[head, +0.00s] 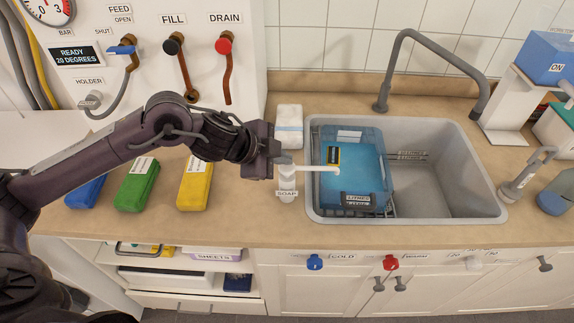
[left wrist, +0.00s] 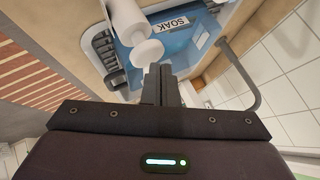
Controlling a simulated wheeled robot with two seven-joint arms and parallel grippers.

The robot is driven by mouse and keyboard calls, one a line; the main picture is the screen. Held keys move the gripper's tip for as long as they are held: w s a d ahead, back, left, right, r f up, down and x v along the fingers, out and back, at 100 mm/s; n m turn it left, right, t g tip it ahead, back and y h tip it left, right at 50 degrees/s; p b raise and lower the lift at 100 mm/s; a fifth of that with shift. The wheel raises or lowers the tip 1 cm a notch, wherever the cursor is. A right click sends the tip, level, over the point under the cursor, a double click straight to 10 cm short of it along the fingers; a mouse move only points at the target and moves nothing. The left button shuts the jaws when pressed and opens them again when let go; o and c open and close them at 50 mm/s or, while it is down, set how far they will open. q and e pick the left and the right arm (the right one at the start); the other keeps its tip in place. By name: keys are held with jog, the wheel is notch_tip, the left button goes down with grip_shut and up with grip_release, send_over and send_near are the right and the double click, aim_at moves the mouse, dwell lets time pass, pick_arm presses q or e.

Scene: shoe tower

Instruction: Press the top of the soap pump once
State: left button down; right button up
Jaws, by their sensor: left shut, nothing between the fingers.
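The white soap pump (head: 287,185), labelled SOAP, stands upright on the counter at the sink's left edge. Its spout points right over the sink. My left gripper (head: 281,158) is shut and empty, right at the pump's top, and hides part of it. In the left wrist view the closed fingers (left wrist: 161,80) are close to the pump's round white top (left wrist: 147,53), with its white body (left wrist: 126,16) beyond. I cannot tell whether they touch. My right gripper is not in view.
The sink (head: 440,190) holds a blue tub (head: 365,165). A white block (head: 289,120) lies behind the pump. Yellow (head: 194,185), green (head: 136,187) and blue (head: 85,192) blocks lie left. A grey tap (head: 400,60) arches over the sink's back. Bare counter lies in front of the pump.

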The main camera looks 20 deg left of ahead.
pick_arm(q)
jog(key=shift+f+b, duration=0.55)
jog(key=shift+f, duration=0.3)
dwell(0.6)
jog(key=shift+r, duration=0.15)
jog(key=shift+r+p, duration=1.15)
jog(key=shift+p, duration=0.1)
notch_tip(320, 180, up, 5)
jog(key=p, duration=0.5)
jog(key=shift+f, duration=0.1)
dwell(0.5)
